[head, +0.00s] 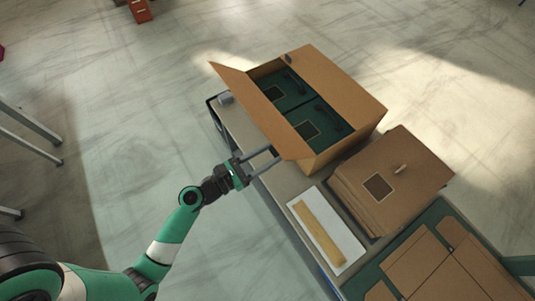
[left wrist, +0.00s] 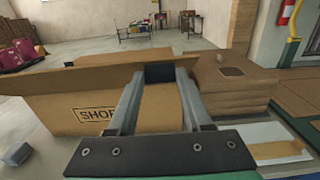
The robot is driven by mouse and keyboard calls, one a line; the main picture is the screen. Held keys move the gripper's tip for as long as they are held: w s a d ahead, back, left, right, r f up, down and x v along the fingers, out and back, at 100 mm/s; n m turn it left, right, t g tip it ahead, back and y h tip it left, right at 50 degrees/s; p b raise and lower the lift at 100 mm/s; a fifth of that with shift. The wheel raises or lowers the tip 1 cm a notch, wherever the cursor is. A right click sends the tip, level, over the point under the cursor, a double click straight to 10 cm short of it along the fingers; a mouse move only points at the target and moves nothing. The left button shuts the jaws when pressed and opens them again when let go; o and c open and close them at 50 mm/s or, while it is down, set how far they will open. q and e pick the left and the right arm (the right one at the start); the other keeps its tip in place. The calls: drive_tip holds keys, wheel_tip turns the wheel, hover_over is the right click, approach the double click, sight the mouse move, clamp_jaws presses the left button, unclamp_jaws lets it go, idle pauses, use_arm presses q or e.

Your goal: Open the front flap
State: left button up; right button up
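A brown cardboard carton (head: 345,145) stands on the bench with its top open and green boxes (head: 302,115) inside. Its front flap (head: 252,108) leans outward along the left side, over the bench edge; it also shows in the left wrist view (left wrist: 70,80). My left gripper (head: 272,158) is at the flap's near end, beside the carton's near corner. Its two fingers are spread apart and hold nothing that I can see. In the left wrist view the fingertips (left wrist: 165,73) reach the flap's edge; whether they touch it I cannot tell. My right gripper is not in view.
A stack of flat brown cardboard (head: 395,180) lies right of the carton. A white tray with a yellowish strip (head: 322,232) lies in front of it. More cardboard (head: 450,265) lies on a green surface at lower right. The floor left of the bench is clear.

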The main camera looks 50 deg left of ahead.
use_arm(q)
clamp_jaws()
idle(0.9)
